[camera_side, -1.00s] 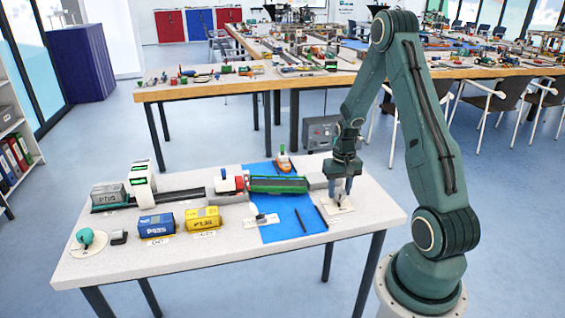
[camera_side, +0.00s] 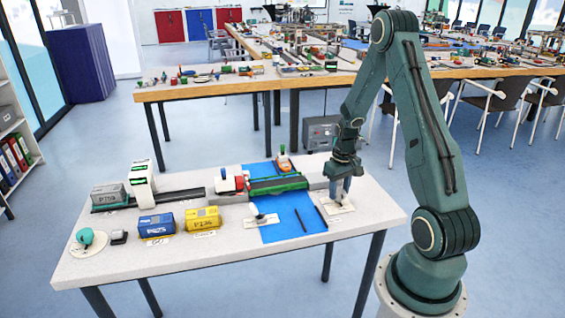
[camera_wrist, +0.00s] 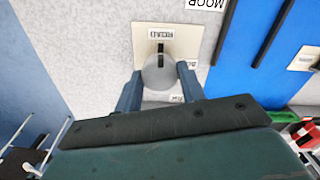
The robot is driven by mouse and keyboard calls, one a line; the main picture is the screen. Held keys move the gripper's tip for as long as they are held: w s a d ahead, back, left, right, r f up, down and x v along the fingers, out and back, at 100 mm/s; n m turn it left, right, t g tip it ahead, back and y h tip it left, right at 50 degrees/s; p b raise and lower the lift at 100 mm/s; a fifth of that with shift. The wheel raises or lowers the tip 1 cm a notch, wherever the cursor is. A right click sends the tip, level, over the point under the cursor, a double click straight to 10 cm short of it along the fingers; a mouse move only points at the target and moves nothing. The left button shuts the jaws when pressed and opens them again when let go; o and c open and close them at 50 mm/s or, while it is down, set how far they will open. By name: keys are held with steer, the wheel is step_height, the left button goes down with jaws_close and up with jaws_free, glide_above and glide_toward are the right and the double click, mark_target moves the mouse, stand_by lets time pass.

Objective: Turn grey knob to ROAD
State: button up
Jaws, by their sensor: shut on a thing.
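The grey knob (camera_wrist: 158,74) is round with a black pointer bar, on a cream plate (camera_wrist: 185,38). In the wrist view the bar points to the plate's top side, at a small upside-down label (camera_wrist: 161,33) that I cannot read surely. Other labels lie at the right and below, partly hidden by my gripper. My gripper (camera_wrist: 160,78) has its two blue-grey fingers on either side of the knob, shut on it. In the side view my gripper (camera_side: 341,190) points down at the plate (camera_side: 337,207) at the table's right end; the knob is hidden there.
A blue mat (camera_side: 283,224) with two dark rods is left of the plate. A green-edged track piece (camera_side: 278,185), a blue container (camera_side: 156,226) and a yellow container (camera_side: 203,219) stand farther left. A teal knob (camera_side: 85,237) is at the far left.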

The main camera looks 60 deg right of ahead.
mark_target(339, 191)
steer(key=o, duration=1)
steer(key=shift+c, duration=0.2)
steer(key=shift+r, duration=0.1)
step_height(339, 191, up, 14)
stand_by(0.4)
steer(key=w+a+r+n+t, duration=0.1)
steer(key=w+a+r, duration=0.1)
steer(key=a+r, duration=0.6)
steer(key=s+a+r+n+t, duration=0.2)
steer(key=s+a, duration=0.3)
steer(key=a, duration=0.5)
steer(key=s+a+r+n+t, duration=0.2)
steer(key=s+a+r, duration=0.2)
steer(key=a, duration=0.7)
steer(key=shift+s+a+r+n+t, duration=0.2)
steer(key=shift+s+r+n+t, duration=0.15)
steer(key=shift+s, duration=0.85)
